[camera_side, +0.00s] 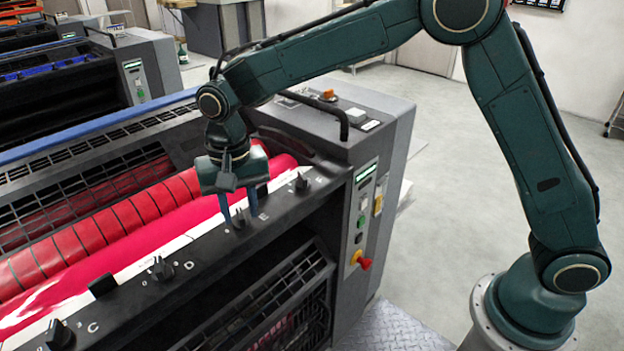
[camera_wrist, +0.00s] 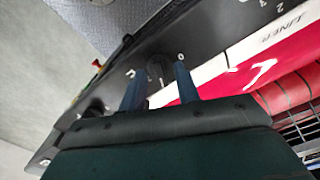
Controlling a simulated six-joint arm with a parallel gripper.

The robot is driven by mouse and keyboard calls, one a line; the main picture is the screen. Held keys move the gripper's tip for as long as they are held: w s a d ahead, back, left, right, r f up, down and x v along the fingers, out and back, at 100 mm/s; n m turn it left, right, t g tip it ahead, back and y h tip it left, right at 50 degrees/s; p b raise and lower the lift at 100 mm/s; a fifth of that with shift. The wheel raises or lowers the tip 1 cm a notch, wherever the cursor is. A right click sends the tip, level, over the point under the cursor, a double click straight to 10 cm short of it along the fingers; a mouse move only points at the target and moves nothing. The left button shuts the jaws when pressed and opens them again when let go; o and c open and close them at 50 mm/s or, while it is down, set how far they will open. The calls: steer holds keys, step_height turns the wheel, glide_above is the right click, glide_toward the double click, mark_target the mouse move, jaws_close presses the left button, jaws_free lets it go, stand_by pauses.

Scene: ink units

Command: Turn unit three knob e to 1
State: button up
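A small black knob (camera_side: 238,219) stands on the dark rail of the press, one place past the knob marked D. In the wrist view the dark knob (camera_wrist: 159,69) sits between the two blue fingers of my gripper (camera_wrist: 160,66). Narrow gaps seem to show beside the knob, so the fingers look open around it. White marks lie around the knob, but its setting cannot be told.
The D knob (camera_side: 161,268) and the C knob (camera_side: 58,335) stand nearer along the rail, and another knob (camera_side: 302,183) stands farther along. A red ink roller (camera_side: 110,220) runs behind the rail. A control panel (camera_side: 362,215) with a red button is on the end face.

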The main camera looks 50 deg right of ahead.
jaws_close()
steer(key=shift+n, duration=0.4)
steer(key=n, duration=0.9)
stand_by(0.5)
jaws_free()
